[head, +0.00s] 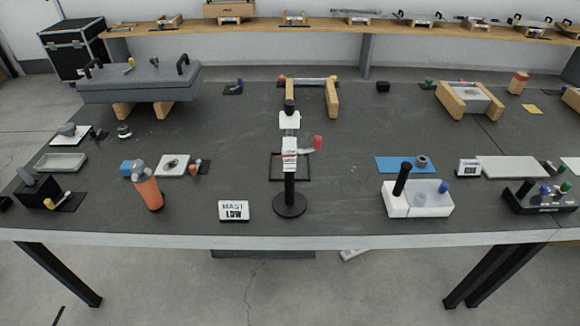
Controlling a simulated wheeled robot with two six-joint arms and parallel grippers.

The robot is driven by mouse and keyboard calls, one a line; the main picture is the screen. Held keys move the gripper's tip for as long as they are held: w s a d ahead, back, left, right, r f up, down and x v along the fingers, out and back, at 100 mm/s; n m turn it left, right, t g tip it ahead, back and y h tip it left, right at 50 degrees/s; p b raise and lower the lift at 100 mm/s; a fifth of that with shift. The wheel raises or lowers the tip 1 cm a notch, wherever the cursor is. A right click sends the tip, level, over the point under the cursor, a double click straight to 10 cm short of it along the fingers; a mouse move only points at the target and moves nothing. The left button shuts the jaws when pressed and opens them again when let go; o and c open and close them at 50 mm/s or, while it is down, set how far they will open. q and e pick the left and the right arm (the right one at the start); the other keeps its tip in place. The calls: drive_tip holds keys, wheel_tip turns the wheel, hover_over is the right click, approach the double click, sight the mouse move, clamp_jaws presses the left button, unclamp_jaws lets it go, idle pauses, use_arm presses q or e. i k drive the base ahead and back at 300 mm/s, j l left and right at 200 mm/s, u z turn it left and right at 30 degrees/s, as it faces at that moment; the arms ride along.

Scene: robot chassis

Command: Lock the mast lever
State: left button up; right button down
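The mast (290,185) stands upright on a round black base near the table's front middle. It has a black lower post, a white collar (290,155) with a red mark, and a lighter upper part. A lever with a red knob (318,143) sticks out to the right from the collar, roughly level. I cannot tell from this view whether it is locked. Neither of my grippers shows in the head view.
An orange cylinder with a grey top (149,193) stands left of the sign. A white block with a black handle (417,199) stands to the right. A wooden-sided frame (332,99) is behind the mast. The dark tabletop (335,205) is clear between the mast and the white block.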

sight(317, 143)
drive_tip(key=z, duration=2.05)
drive_tip(key=k+z, duration=0.2)
drive_tip(key=k+j, duration=0.15)
drive_tip(key=k, duration=0.4)
drive_tip(key=k+j, duration=0.15)
drive_tip(key=k, duration=0.45)
